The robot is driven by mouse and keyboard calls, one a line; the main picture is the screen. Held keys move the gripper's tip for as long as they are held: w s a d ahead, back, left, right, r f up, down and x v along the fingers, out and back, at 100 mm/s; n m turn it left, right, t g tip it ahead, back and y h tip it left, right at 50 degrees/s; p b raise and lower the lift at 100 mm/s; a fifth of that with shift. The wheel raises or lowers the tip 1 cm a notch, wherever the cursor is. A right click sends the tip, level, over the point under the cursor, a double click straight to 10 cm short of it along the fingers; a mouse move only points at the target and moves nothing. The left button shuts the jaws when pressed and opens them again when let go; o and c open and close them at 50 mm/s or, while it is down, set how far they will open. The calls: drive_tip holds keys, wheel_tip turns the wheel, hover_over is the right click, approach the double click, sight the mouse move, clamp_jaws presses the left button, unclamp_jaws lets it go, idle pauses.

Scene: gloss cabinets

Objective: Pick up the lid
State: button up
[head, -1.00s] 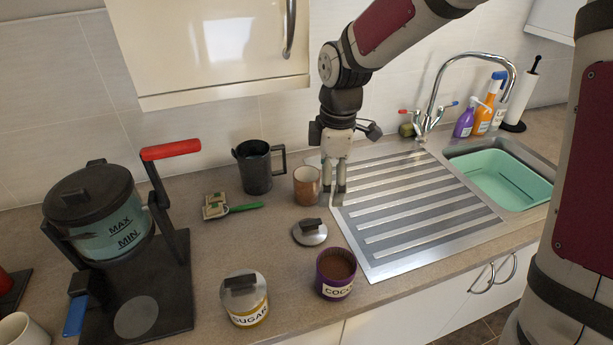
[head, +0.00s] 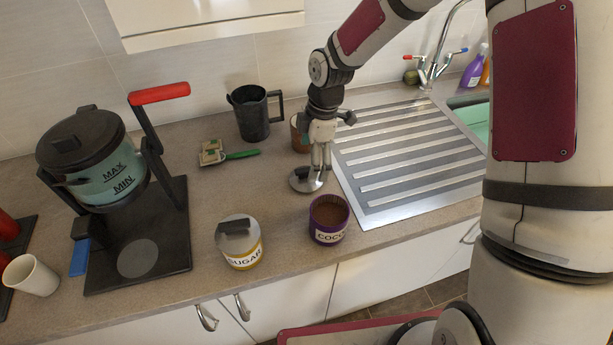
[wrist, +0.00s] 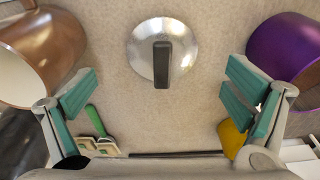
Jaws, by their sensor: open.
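The lid (head: 300,184) is a round silvery disc with a dark bar handle. It lies flat on the counter, behind the cocoa tin. In the wrist view the lid (wrist: 140,60) is whole and unobstructed, its handle pointing toward the gripper. My gripper (head: 321,165) is open and empty, just above the lid, and covers part of it in the head view. In the wrist view my gripper's teal finger pads (wrist: 160,93) stand wide apart, one on each side of the lid's handle line, with bare counter between them. I see no contact with the lid.
The open purple cocoa tin (head: 329,219) stands close in front of the lid, and a copper mug (head: 298,133) close behind. The sugar tin (head: 240,242) is at front left.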

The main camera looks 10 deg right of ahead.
sight(307, 170)
drive_tip(key=f, duration=0.2)
drive_tip(key=a+f+p, duration=0.1)
drive_tip(key=f, duration=0.1)
drive_tip(key=shift+s+a, duration=0.1)
drive_tip(key=shift+s, duration=0.15)
drive_tip(key=shift+f, duration=0.45)
drive_tip(key=c, duration=1.5)
drive_tip(key=shift+f, duration=0.1)
drive_tip(key=shift+c, duration=0.2)
